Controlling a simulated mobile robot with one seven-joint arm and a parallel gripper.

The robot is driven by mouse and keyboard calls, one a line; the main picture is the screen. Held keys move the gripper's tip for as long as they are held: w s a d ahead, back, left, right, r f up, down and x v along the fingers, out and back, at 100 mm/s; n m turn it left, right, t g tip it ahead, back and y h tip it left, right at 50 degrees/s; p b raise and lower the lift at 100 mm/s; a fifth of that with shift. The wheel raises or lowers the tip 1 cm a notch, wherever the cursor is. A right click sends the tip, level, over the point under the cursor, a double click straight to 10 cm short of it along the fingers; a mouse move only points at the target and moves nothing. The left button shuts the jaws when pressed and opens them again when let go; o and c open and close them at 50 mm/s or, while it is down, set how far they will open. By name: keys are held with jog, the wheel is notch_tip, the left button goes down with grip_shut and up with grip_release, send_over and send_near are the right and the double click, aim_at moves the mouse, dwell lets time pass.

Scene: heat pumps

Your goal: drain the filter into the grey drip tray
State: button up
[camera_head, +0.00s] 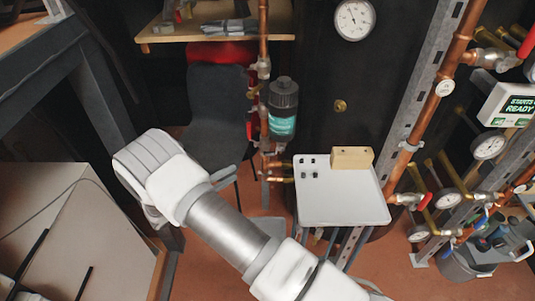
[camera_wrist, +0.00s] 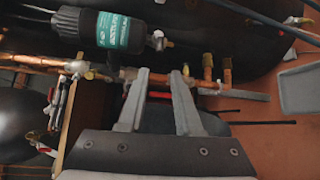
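The filter (camera_head: 283,112) is a black-capped cylinder with a teal label, upright beside the vertical copper pipe. In the wrist view the filter (camera_wrist: 115,30) lies sideways at the top, with a small metal fitting (camera_wrist: 158,40) at its lower end. A grey tray (camera_head: 267,228), which looks like the drip tray, is on the floor, partly hidden by my arm. The tray also shows at the right edge of the wrist view (camera_wrist: 298,92). My gripper (camera_wrist: 160,78) is open and empty, its fingers apart from the filter. In the head view my own wrist hides the fingers.
A white-topped stand (camera_head: 340,205) with a wooden block (camera_head: 352,158) and small dark parts stands right of the filter. A dark chair (camera_head: 218,115) is behind. Copper pipes and gauges fill the right side. A bucket (camera_head: 465,265) stands at lower right.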

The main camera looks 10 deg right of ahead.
aim_at(266, 155)
jog(key=b+x, duration=0.1)
jog(key=x, duration=1.6)
grip_shut()
